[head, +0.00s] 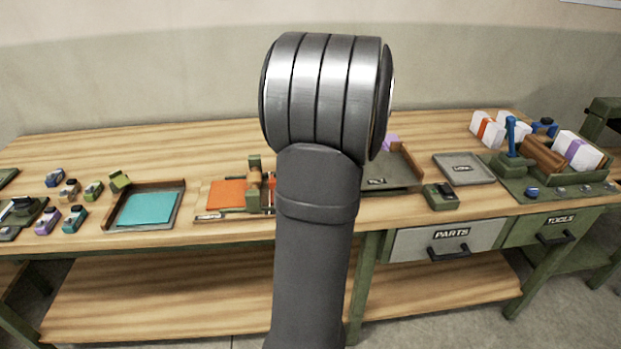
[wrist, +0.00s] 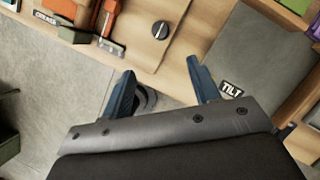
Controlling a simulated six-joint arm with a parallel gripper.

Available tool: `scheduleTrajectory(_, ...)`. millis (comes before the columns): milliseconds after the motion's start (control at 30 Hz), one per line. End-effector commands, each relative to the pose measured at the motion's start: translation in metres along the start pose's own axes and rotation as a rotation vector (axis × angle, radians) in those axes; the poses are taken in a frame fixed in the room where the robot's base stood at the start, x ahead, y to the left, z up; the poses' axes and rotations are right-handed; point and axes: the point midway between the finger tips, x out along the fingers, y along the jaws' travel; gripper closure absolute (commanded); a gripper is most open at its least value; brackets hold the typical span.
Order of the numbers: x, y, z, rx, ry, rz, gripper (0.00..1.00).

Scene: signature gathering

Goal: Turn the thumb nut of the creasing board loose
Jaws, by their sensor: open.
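The creasing board is a wooden board with an orange sheet and a green block across it, left of my arm in the head view (head: 203,213). Its right part is hidden behind my arm there. In the wrist view the pale wood of the board (wrist: 135,42) fills the top middle. The thumb nut (wrist: 160,30), a dark round knob with a light line across it, sits on that wood. My gripper (wrist: 160,65) is open and empty. Its two blue fingers point toward the nut, which lies beyond the fingertips and between their lines. The head view does not show the gripper.
A grey-green tray marked TILT (wrist: 245,52) lies close right of the gripper. A tray with a teal sheet (head: 177,189) is left of the board. A small green block device (head: 441,197) and a grey tray (head: 490,168) stand to the right. Floor shows below the bench edge.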

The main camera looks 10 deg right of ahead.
Motion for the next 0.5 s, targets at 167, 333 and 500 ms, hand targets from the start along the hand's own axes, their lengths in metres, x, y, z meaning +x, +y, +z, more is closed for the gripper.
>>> scheduleTrajectory(167, 0.036, 0.001, -0.001, -0.001, 0.003, 0.004, 0.44)
scheduleTrajectory(333, 0.074, 0.001, -0.001, -0.003, 0.003, 0.003, 0.44)
scheduleTrajectory(500, 0.111, 0.001, -0.001, -0.003, 0.002, 0.002, 0.44)
